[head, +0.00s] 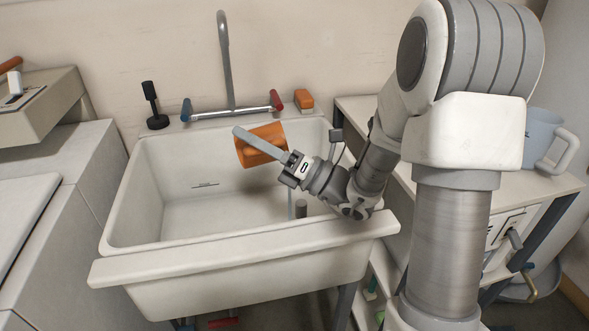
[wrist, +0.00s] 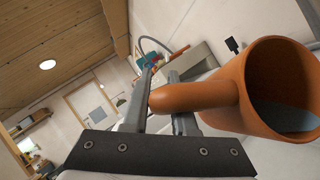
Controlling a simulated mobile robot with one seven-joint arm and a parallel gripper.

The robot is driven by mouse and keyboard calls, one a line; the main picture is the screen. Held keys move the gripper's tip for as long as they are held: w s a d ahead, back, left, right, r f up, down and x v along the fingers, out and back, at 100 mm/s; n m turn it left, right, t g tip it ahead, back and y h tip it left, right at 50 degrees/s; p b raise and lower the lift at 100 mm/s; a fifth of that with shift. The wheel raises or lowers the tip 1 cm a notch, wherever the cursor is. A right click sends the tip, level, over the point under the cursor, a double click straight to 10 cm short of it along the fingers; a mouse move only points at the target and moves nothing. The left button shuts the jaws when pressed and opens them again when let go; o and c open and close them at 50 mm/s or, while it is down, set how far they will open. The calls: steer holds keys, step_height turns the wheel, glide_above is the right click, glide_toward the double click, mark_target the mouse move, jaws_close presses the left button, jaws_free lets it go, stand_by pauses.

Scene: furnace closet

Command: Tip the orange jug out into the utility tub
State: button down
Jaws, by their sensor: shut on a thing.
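The orange jug (head: 262,146) is held in the air over the white utility tub (head: 121,212), inside the span of its rim and towards the back right. My gripper (head: 292,165) is shut on the jug's handle. In the wrist view the handle (wrist: 190,97) lies between the two fingers (wrist: 160,98). The jug's body (wrist: 247,92) is at the right, strongly tilted, and its round mouth shows grey-blue contents inside. I cannot tell whether anything is pouring out.
A grey faucet (head: 225,62) rises behind the tub, with blue and red tap handles. A black plunger-like tool (head: 152,107) and an orange-red block (head: 304,98) stand on the back ledge. A pale blue jug (head: 541,138) stands on the right-hand shelf. A white appliance (head: 60,190) is at left.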

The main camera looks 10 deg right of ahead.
steer(key=shift+d+r, duration=0.15)
steer(key=shift+r, duration=0.1)
steer(key=shift+d+r+p, duration=0.2)
steer(key=shift+r+p, duration=0.05)
steer(key=shift+p, duration=0.15)
steer(key=shift+d+r+m+t+y+p, duration=0.25)
steer(key=shift+d+r+m+t+p, duration=0.15)
steer(key=shift+r+t+p, duration=0.2)
steer(key=shift+d+r+m+t+y+p, duration=0.3)
steer(key=shift+r+m+t+p, duration=0.2)
steer(key=shift+r+p, duration=0.15)
steer(key=a+f+n+g+b, duration=0.1)
steer(key=f+b, duration=0.1)
steer(key=a+f+g+b, duration=0.1)
steer(key=a+f+n+g+h+b, duration=0.1)
steer(key=f+b, duration=0.1)
steer(key=shift+a+f+n+b, duration=0.2)
steer(key=shift+f+n+b, duration=0.1)
steer(key=shift+b, duration=0.05)
steer(key=a+f+n+g+h+p, duration=0.4)
steer(key=a+f+h+p, duration=0.3)
steer(key=f+h, duration=0.5)
steer(key=shift+w+a+f+n+g+h, duration=0.15)
steer(key=shift+a+f+n+g+h, duration=0.15)
steer(key=shift+a+n, duration=0.35)
steer(key=shift+h, duration=0.25)
